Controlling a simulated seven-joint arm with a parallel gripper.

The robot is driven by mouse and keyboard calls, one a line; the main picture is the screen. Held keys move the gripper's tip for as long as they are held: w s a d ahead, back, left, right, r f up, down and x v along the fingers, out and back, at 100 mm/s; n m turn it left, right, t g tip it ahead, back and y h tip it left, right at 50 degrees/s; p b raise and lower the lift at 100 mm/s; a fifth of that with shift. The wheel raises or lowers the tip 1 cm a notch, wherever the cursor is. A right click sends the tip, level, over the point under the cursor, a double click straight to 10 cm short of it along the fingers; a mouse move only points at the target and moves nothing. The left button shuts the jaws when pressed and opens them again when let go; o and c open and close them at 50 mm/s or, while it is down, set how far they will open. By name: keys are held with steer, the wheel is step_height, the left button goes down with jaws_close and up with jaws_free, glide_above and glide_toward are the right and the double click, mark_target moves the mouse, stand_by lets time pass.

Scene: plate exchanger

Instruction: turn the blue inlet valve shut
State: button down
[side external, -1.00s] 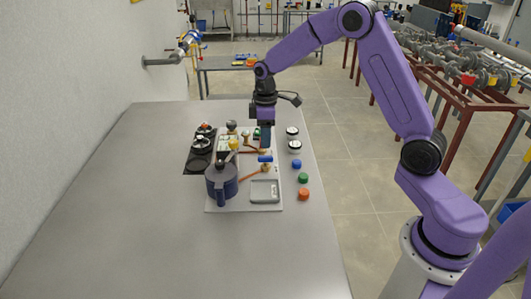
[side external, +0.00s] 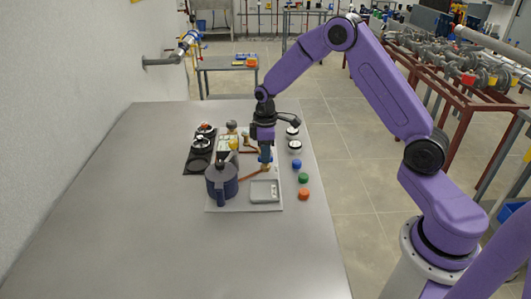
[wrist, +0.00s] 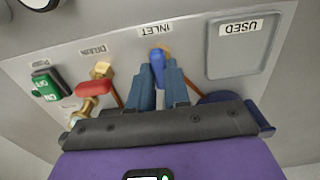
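The blue inlet valve's handle (wrist: 158,56) shows in the wrist view below the INLET label, lying between my two fingers. My gripper (wrist: 160,72) has one finger on each side of the handle, with a narrow gap between them. Whether the fingers press on the handle is not clear. In the side view my gripper (side external: 266,159) points down at the valve and hides most of it; a bit of brass fitting (side external: 265,168) shows below.
A red-handled brass drain valve (wrist: 93,89) and a green ON/OFF switch (wrist: 46,85) are to the left in the wrist view. The USED tray (wrist: 211,50) is to the right. A dark blue pot (side external: 221,182) stands close by. Coloured caps (side external: 303,178) line the right side.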

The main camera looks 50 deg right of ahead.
steer(key=shift+m, duration=0.4)
steer(key=m, duration=0.8)
steer(key=shift+m, duration=0.3)
steer(key=m, duration=0.4)
steer(key=shift+m, duration=2.2)
steer(key=c, duration=1.1)
jaws_free()
steer(key=shift+r, duration=0.1)
